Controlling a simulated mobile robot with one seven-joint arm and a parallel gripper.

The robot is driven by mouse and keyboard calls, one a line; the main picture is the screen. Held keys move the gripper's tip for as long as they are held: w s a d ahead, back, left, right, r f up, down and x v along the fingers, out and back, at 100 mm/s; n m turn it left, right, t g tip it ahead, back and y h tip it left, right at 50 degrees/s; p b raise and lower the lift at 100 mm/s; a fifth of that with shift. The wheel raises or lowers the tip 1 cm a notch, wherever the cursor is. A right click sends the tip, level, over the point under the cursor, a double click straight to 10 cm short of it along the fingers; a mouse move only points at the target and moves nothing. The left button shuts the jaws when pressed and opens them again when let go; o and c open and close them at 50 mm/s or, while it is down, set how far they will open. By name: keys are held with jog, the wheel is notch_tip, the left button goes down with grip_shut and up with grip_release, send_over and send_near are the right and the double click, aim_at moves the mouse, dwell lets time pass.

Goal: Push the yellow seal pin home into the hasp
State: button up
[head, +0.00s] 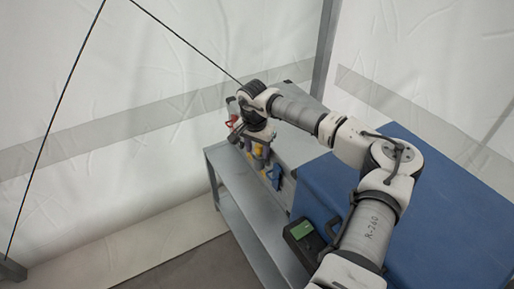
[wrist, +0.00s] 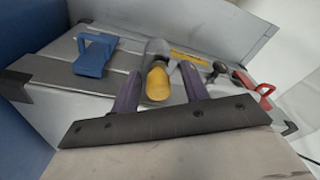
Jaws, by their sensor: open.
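The yellow seal pin (wrist: 157,86) shows as a rounded yellow head in the middle of the wrist view. It stands against a grey metal part (wrist: 157,48), which looks like the hasp; how deep the pin sits in it is hidden. My gripper (wrist: 159,76) is open, with one purple finger on each side of the yellow head and a visible gap on both sides. In the head view my gripper (head: 260,155) is low over the grey case front, and my arm hides most of the pin and hasp.
A blue clip (wrist: 95,54) stands left of the pin on the grey case. A yellow strip (wrist: 192,58), a black knob (wrist: 217,70) and a red part (wrist: 263,90) lie to the right. A grey shelf (head: 225,185) and a large blue box (head: 440,210) flank the case.

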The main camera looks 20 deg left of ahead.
notch_tip(320, 180, up, 14)
jog(key=s, duration=0.1)
jog(key=shift+s+a, duration=0.2)
jog(key=shift+s, duration=0.05)
jog(key=shift+f, duration=0.2)
